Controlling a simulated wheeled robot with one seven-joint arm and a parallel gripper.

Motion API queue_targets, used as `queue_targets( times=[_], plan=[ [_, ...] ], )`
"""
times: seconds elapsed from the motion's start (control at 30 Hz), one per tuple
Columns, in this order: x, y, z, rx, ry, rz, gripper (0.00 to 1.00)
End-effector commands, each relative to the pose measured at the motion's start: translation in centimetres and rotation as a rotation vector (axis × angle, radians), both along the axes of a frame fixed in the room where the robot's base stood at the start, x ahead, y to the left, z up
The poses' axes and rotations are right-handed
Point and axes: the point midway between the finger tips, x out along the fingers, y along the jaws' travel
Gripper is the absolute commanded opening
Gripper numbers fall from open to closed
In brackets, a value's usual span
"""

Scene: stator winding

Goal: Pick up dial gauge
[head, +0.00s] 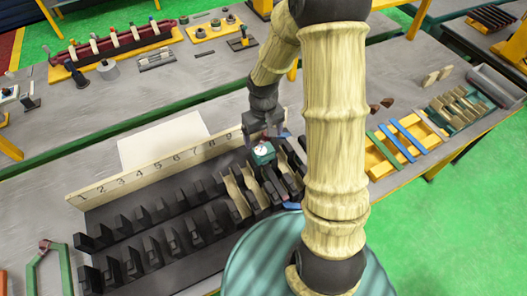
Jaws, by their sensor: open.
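The dial gauge (262,152) is a small green block with a round white dial face. It sits at the right part of the dark slotted rack (180,255), close to the numbered strip. My gripper (264,138) is directly above and behind the gauge, pointing down with its jaws open. The fingers look very close to the gauge, one towards each side. I cannot tell whether they touch it. My arm hides part of the rack's right end.
A pale numbered strip (150,178) stands along the rack's back edge. Tan pieces (236,197) stand in slots left of the gauge. A yellow tray with blue and green bars (405,140) lies to the right. A white sheet (163,140) lies behind the strip.

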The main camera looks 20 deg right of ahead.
Motion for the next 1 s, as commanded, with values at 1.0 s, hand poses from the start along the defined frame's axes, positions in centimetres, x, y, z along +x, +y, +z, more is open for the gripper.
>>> queue_targets(
  times=[1.0],
  plan=[
    [-0.2, 0.0, -6.8, -0.001, 0.005, 0.001, 0.85]
  ],
)
